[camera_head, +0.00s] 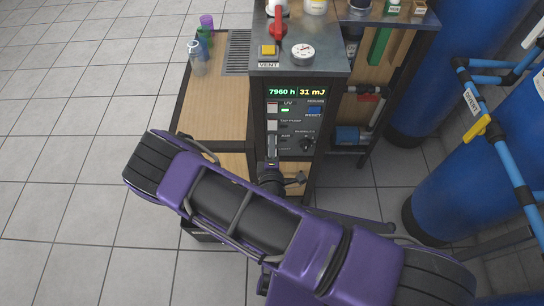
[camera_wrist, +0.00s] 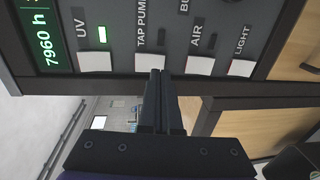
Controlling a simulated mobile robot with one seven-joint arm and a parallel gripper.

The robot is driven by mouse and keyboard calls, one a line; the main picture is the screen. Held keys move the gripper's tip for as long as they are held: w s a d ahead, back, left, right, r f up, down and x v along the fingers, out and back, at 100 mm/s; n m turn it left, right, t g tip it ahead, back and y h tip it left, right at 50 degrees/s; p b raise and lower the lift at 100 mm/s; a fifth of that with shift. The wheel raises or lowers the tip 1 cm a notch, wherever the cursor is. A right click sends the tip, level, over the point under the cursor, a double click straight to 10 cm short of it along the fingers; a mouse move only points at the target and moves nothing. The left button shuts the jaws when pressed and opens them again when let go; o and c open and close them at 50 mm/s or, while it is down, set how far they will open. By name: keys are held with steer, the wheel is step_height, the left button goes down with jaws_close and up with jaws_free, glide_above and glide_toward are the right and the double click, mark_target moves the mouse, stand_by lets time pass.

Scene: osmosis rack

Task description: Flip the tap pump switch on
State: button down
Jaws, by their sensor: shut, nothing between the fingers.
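The tap pump switch (camera_wrist: 148,60) is a pale rocker below its TAP PUMP label in the wrist view. Its lower part is hidden by my fingertips. My gripper (camera_wrist: 158,74) is shut and empty, with its tips at the lower edge of this switch; I cannot tell whether they touch it. In the head view my gripper (camera_head: 272,140) is in front of the control panel (camera_head: 296,125), just below the tap pump row. No lit lamp shows beside the tap pump label.
The UV switch (camera_wrist: 95,61) has a lit green lamp. The AIR switch (camera_wrist: 200,66) and LIGHT switch (camera_wrist: 241,68) are close on the other side. A red-handled valve (camera_head: 278,25) and a gauge (camera_head: 303,54) stand above the panel. Blue tanks (camera_head: 437,215) stand right.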

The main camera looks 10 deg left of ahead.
mark_target(272, 129)
steer(key=shift+x, duration=1.35)
steer(key=shift+f, duration=0.1)
steer(key=shift+w+f+t+b, duration=0.2)
steer(key=shift+w+t+b, duration=0.1)
steer(key=shift+b, duration=0.3)
steer(key=shift+s+r, duration=0.15)
steer(key=shift+r, duration=0.1)
steer(key=shift+s, duration=0.1)
